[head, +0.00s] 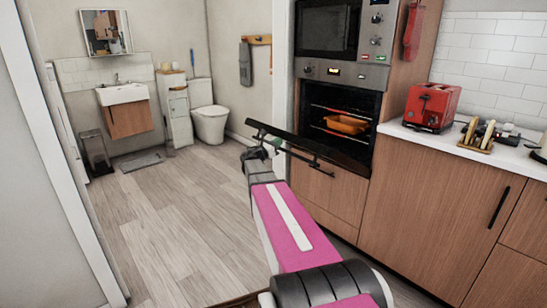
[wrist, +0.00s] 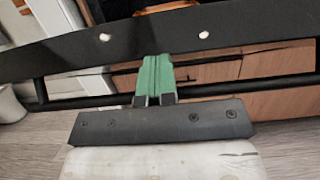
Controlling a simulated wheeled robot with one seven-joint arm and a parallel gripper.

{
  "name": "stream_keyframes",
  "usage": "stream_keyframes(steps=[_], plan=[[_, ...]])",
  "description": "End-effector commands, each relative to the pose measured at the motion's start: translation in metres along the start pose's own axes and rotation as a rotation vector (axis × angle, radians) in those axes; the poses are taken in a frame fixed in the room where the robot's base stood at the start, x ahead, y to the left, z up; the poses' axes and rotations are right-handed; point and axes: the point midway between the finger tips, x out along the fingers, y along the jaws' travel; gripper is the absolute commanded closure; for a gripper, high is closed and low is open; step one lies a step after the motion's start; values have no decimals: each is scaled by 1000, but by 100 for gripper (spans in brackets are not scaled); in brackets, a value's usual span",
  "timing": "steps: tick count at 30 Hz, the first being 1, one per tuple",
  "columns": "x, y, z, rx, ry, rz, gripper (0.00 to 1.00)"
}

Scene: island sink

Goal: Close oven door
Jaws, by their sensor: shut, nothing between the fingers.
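The oven (head: 345,75) is built into a wooden cabinet, and its dark interior shows. The oven door (head: 320,153) is swung down and open, jutting out toward the room. Its long dark handle bar (head: 300,157) runs along the outer side. My gripper (head: 274,144) is at the free edge of the door, near its left part. In the wrist view, the green fingers (wrist: 155,70) are together and empty. They cross in front of the handle bar (wrist: 225,90), and their tips meet the black door edge (wrist: 60,50). I cannot tell whether they touch the door.
An orange dish (head: 347,123) sits inside the oven. A microwave (head: 327,28) is above it. A red toaster (head: 431,106) and toast rack (head: 477,136) stand on the counter at right. Wooden drawers (head: 327,189) lie below the door. The floor (head: 180,215) at left is clear.

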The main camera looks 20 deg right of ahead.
Motion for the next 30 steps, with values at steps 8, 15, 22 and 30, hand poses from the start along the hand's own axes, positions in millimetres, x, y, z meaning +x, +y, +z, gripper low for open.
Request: stream_keyframes(steps=[8,15,22,30], plan=[[49,1,47,4,134,-3,100],[93,1,80,4,253,-4,100],[143,2,108,3,374,-4,100],[212,3,136,3,532,-6,100]])
